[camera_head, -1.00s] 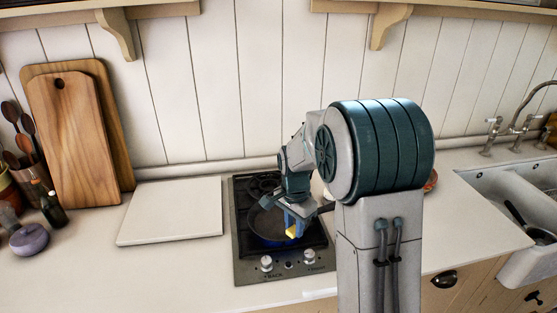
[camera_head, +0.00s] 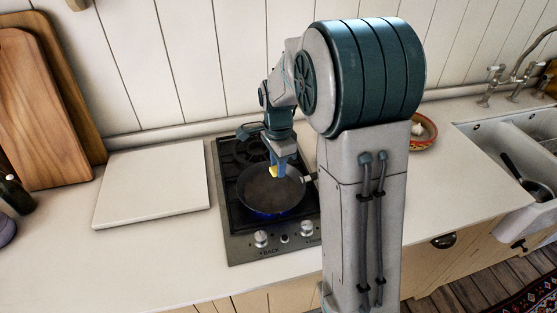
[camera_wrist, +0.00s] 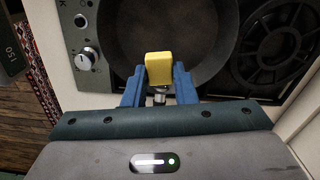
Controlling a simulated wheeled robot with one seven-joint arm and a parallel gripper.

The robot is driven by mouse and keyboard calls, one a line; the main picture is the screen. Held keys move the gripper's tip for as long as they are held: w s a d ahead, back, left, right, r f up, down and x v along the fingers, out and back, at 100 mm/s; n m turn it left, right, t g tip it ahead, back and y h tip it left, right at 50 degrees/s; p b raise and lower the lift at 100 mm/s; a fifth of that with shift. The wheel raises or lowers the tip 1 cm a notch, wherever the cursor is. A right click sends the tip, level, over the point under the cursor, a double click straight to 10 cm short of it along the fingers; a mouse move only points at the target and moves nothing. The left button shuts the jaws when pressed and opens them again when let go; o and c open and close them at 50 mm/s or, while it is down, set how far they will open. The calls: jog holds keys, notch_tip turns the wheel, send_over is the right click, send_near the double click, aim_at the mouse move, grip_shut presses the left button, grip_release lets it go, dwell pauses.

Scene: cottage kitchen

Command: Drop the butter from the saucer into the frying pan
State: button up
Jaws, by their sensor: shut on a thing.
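My gripper (camera_head: 279,171) is shut on the yellow butter (camera_head: 272,174) and holds it over the frying pan. In the wrist view the butter (camera_wrist: 159,69) sits between the two blue fingers of my gripper (camera_wrist: 159,82). The dark frying pan (camera_head: 265,198) stands on the front burner of the hob, with a blue flame glowing under its edge. It also fills the upper middle of the wrist view (camera_wrist: 205,60). Its handle points right, toward my arm. I cannot make out the saucer.
The hob (camera_head: 232,215) has an empty back burner and knobs along the front. A pale board (camera_head: 152,183) lies to its left, with wooden cutting boards (camera_head: 40,110) beyond. A bowl (camera_head: 423,133) and the sink (camera_head: 500,150) are on the right.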

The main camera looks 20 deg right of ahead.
jog(key=shift+f+b, duration=0.4)
jog(key=shift+f, duration=0.55)
jog(key=o, duration=0.7)
notch_tip(320, 180, up, 14)
jog(key=shift+f+b, duration=0.1)
jog(key=shift+b, duration=0.5)
